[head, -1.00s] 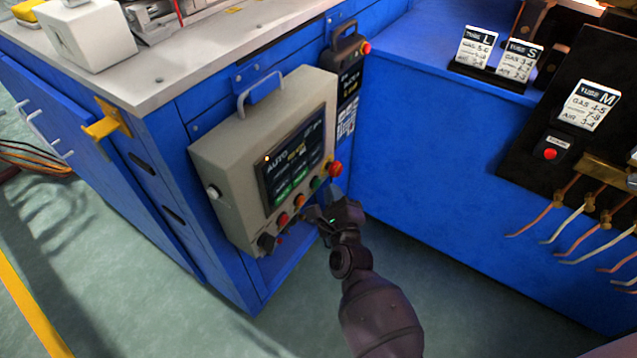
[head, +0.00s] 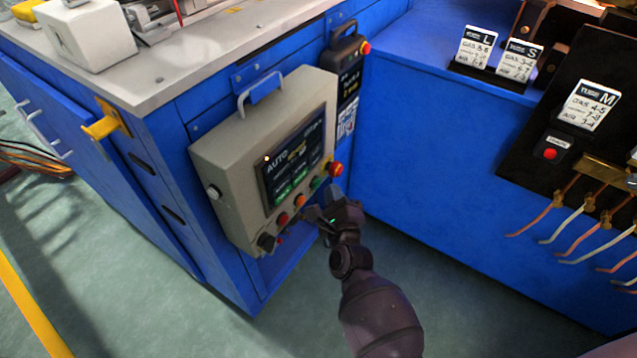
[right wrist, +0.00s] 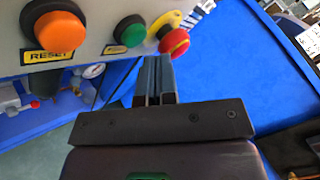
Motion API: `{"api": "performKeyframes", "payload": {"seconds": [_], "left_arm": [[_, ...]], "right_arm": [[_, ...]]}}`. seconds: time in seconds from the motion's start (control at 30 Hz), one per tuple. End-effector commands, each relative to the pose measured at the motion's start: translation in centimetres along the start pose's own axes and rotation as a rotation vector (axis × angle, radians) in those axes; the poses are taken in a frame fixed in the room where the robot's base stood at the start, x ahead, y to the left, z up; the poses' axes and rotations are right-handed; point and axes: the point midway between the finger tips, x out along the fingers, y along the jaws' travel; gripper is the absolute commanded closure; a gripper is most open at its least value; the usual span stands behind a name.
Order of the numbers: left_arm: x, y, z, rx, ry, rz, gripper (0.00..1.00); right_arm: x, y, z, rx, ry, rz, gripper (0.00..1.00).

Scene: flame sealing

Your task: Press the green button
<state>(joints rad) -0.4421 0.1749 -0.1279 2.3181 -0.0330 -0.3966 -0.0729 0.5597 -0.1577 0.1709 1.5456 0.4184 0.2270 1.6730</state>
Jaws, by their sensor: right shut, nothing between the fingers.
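The green button (head: 316,183) is on the lower edge of the beige control box (head: 222,160), between the orange button (head: 299,200) and the red emergency knob (head: 336,169). In the right wrist view the green button (right wrist: 130,32) stands out from the panel, just beyond and slightly left of my fingertips. My right gripper (head: 313,213) is shut and empty, just in front of the button row. Its closed fingers (right wrist: 154,65) point at the panel between the green button and the red knob. I see no clear contact with the green button. My left gripper is not in view.
A screen (head: 291,165) sits above the buttons. The box hangs on a blue cabinet (head: 190,190). A blue bench (head: 440,160) with label cards stands to the right. The floor (head: 470,310) in front is clear.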

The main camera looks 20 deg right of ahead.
Motion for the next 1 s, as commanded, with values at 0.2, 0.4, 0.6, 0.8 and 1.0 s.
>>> {"api": "performKeyframes", "payload": {"seconds": [0.2,0.4,0.6,0.8,1.0], "left_arm": [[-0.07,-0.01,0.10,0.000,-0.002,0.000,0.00],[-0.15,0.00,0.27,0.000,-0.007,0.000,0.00],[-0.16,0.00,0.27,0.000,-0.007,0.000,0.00],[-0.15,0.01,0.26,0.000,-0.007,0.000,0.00],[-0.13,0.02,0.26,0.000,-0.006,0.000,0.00]], "right_arm": [[0.12,0.08,0.09,0.001,0.000,0.000,1.00],[0.54,0.36,0.40,0.000,0.000,0.000,1.00],[0.60,0.42,0.43,0.000,0.000,0.000,1.00],[0.60,0.44,0.44,0.000,0.000,0.000,1.00],[0.70,0.52,0.50,0.000,0.000,0.000,1.00]]}}
